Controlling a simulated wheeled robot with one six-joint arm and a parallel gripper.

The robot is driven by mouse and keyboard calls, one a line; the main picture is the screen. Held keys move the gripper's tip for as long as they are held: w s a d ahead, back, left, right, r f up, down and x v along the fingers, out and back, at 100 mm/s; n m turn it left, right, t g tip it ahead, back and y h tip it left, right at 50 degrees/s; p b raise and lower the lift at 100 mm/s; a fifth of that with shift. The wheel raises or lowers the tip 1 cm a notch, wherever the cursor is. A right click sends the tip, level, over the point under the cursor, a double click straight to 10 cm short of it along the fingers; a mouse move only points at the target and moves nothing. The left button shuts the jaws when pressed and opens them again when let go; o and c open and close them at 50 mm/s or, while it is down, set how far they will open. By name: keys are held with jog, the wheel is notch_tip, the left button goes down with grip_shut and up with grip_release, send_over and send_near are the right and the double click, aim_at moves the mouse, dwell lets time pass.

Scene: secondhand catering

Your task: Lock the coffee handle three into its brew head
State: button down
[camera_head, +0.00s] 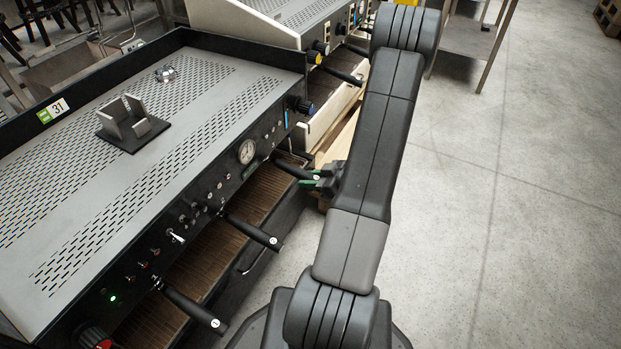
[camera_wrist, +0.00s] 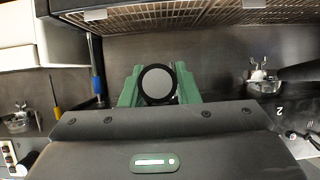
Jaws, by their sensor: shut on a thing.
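Coffee handle three (camera_head: 290,167) is a black handle at the far end of the black coffee machine's front (camera_head: 225,185). My gripper (camera_head: 316,181), with green fingers, is shut on its outer end. In the wrist view, the handle's round end (camera_wrist: 157,84), a grey disc in a black ring, sits between the green fingers (camera_wrist: 158,90). The handle sticks out from under the front panel, slanted compared with handles one and two. Its brew head is hidden under the panel and behind my gripper, so I cannot tell how the two are seated.
Handle two (camera_head: 250,231) and handle one (camera_head: 190,306) stick out nearer along the same front. The slatted drip tray (camera_head: 165,318) lies below. A blue-marked rod (camera_wrist: 95,65) stands beside my gripper. A second, pale machine (camera_head: 275,22) stands behind.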

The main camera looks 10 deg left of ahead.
jog(key=c, duration=1)
grip_release()
jog(key=shift+s+d+r, duration=0.1)
jog(key=shift+d+r, duration=0.25)
jog(key=shift+d, duration=0.15)
jog(key=p+v, duration=0.5)
jog(key=v, duration=0.7)
jog(key=shift+s+d+r, duration=0.15)
jog(key=shift+d, duration=0.15)
jog(key=b+x, duration=0.5)
jog(key=x, duration=0.9)
jog(key=shift+s, duration=0.1)
jog(key=shift+d, duration=0.1)
